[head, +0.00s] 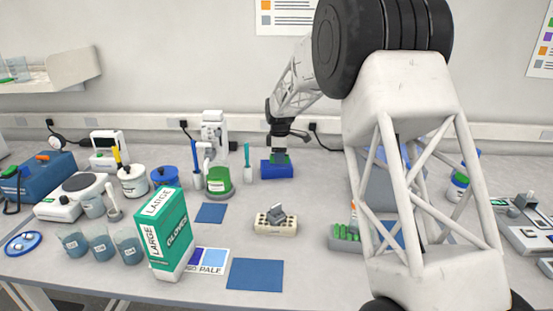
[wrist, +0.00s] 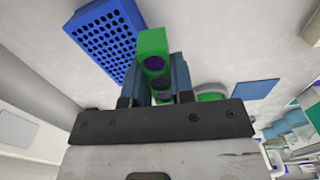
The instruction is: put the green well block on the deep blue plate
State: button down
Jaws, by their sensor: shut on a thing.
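My gripper (wrist: 158,85) is shut on the green well block (wrist: 153,45), a narrow green piece with dark round wells. In the head view my gripper (head: 279,150) is at the back middle of the bench, with a bit of the green block (head: 281,159) below it. Directly under or just behind it is a deep blue plate-like block (head: 272,171), which shows many holes in the wrist view (wrist: 103,40). The green block overlaps its edge in the wrist view. I cannot tell whether they touch.
A green-and-white glove box (head: 168,235) stands at the front left. Flat blue squares (head: 255,274) lie on the bench, one nearer the middle (head: 211,213). A beige rack (head: 275,224) stands in front of the blue block.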

jog(key=shift+w+a+f, duration=0.1)
jog(key=shift+w+a, duration=0.15)
jog(key=shift+w, duration=0.8)
jog(key=shift+w+a+f, duration=0.1)
jog(key=shift+w+a, duration=0.15)
jog(key=shift+w, duration=0.75)
jog(key=shift+w+a+f, duration=0.1)
jog(key=shift+w+a, duration=0.15)
jog(key=shift+w, duration=0.8)
jog(key=shift+f, duration=0.1)
jog(key=shift+f, duration=1.65)
jog(key=shift+f, duration=0.1)
jog(key=c, duration=1)
grip_release()
notch_tip(320, 180, up, 12)
jog(key=shift+r, duration=0.15)
